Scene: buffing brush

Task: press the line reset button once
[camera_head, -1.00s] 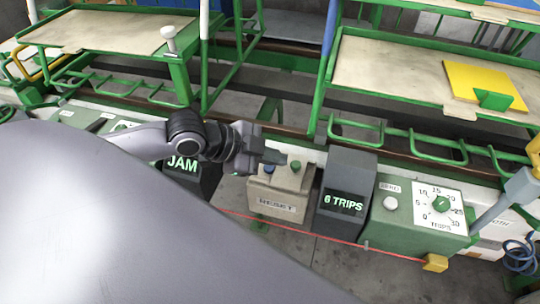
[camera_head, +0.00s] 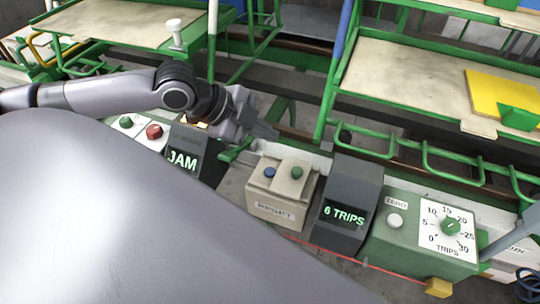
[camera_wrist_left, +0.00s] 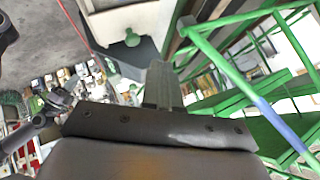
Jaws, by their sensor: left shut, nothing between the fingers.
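A beige box (camera_head: 282,206) with a front label, blurred now, stands on the line's ledge. On its top are a blue button (camera_head: 269,172) at left and a green button (camera_head: 296,172) at right. My left gripper (camera_head: 264,131) is shut and empty, behind and above the box, apart from both buttons. In the left wrist view its closed fingers (camera_wrist_left: 163,85) point up the picture, with a pale box face and a green button (camera_wrist_left: 132,38) beyond them to the left. My right gripper is not in view.
A dark JAM display (camera_head: 184,160), a red button (camera_head: 154,131) and a green button (camera_head: 126,122) are left of the box. A 6 TRIPS display (camera_head: 344,215) and a dial panel (camera_head: 446,226) stand right. Green rails (camera_head: 365,140) run behind.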

